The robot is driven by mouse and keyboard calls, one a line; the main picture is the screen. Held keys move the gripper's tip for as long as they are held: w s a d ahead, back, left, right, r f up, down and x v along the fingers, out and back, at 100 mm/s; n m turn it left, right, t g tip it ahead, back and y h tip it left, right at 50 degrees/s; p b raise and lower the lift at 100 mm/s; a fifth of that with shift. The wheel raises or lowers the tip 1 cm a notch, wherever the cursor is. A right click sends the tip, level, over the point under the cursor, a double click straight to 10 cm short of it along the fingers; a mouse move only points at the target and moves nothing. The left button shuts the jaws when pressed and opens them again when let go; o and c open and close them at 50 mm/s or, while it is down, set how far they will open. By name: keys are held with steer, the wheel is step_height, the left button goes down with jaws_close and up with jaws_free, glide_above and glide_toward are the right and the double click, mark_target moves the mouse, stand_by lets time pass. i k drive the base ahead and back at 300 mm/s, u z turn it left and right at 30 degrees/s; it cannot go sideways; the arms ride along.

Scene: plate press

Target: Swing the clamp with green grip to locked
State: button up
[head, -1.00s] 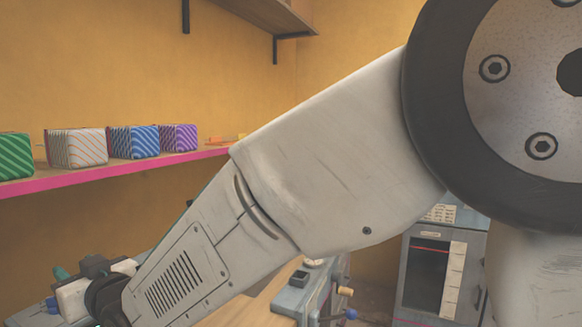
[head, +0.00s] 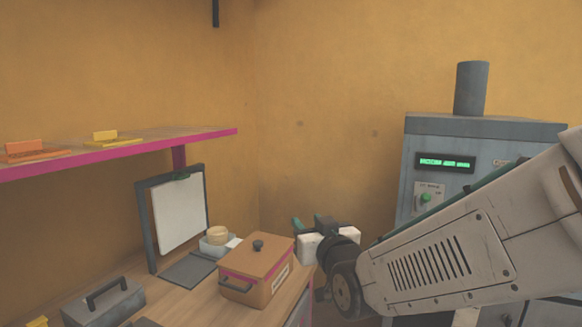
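An orange-brown lidded box (head: 255,270), a board with white paper (head: 179,212), a small container (head: 215,243) and a grey handled block (head: 104,303) stand on the bench. A pink-edged shelf (head: 120,148) is above. A grey cabinet (head: 480,128) with a green display stands right.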

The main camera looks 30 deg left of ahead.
mark_target(181, 176)
steer(key=i, duration=1.55)
steer(key=u, duration=0.95)
steer(key=i, duration=0.95)
steer(key=u, duration=0.65)
